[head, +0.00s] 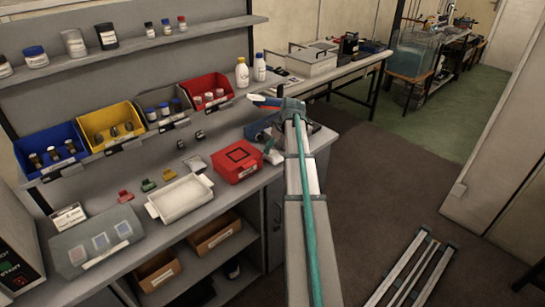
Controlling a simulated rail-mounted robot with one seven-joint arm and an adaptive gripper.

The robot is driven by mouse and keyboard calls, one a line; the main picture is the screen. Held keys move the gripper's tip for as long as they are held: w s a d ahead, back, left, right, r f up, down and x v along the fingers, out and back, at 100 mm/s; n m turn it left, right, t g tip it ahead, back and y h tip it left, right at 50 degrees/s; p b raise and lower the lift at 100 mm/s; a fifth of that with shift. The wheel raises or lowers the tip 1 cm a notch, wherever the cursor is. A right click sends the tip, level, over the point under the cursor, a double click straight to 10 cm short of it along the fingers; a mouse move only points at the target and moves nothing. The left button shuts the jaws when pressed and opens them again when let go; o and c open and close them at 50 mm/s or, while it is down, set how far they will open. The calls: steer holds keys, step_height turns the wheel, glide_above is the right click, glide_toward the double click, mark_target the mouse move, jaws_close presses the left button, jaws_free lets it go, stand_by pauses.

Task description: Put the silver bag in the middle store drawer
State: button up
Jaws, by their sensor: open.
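A small silver-white bag (195,163) lies on the grey bench, left of a red box. My gripper (266,103) is at the end of my extended arm, above the right part of the bench and right of the bag, well apart from it. It is open, and I see nothing held in it. I cannot make out a drawer marked as the middle store. Brown open bins (215,233) stand on the shelf under the bench, and a grey cabinet front (275,212) shows at its right, partly behind my arm.
A red box (238,160) with a black square and a white tray (180,198) sit near the bench front. Blue (48,148), yellow (110,125), grey and red bins line the back. Bottles (242,72) stand behind my gripper. Open floor (375,190) lies right of the bench.

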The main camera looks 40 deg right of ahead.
mark_target(271, 152)
steer(key=shift+p+x, duration=1.05)
steer(key=shift+x, duration=1.55)
steer(key=shift+a, duration=0.1)
steer(key=c, duration=1)
steer(key=shift+c, duration=0.2)
steer(key=shift+w+r, duration=0.1)
steer(key=shift+r, duration=0.05)
